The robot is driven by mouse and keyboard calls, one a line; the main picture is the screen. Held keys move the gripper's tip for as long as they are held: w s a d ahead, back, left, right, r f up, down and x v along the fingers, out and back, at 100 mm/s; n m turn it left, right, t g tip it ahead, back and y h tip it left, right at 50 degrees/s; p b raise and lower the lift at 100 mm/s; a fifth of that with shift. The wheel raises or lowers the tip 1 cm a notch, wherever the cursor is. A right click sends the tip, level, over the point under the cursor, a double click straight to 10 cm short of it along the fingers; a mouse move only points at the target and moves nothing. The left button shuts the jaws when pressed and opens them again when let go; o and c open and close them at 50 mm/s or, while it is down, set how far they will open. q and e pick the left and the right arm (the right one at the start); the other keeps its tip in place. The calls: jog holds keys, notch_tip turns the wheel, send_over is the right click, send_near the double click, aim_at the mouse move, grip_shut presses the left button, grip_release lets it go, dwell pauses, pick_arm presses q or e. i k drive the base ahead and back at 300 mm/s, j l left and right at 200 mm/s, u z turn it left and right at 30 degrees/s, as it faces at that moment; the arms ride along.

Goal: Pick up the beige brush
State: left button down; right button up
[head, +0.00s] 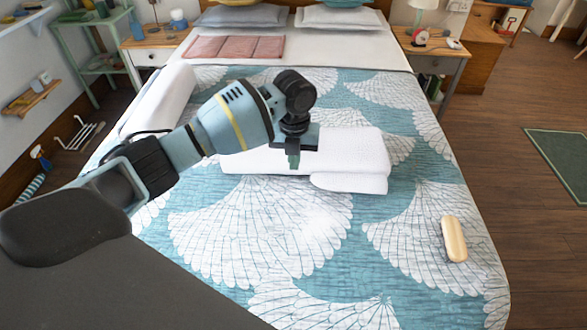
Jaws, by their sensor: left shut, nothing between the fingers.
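The beige brush (453,239) lies on the right front part of the bed, on the blue and white quilt. It is an elongated block with rounded ends, and a darker underside shows along its left edge. My left gripper (293,160) is above the middle of the bed, over the folded white towels. It points down, is shut and holds nothing. It is well to the left of the brush and farther back, apart from it. My right gripper is not in view.
Folded white towels (350,152) lie mid-bed. A white roll (168,98) lies along the left edge, and a folded pink cloth (236,47) near the pillows. The quilt (400,265) around the brush is clear. Nightstands flank the bed's head. Wooden floor (500,130) is open on the right.

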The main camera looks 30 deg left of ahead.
aim_at(453, 237)
jog(key=k, duration=1)
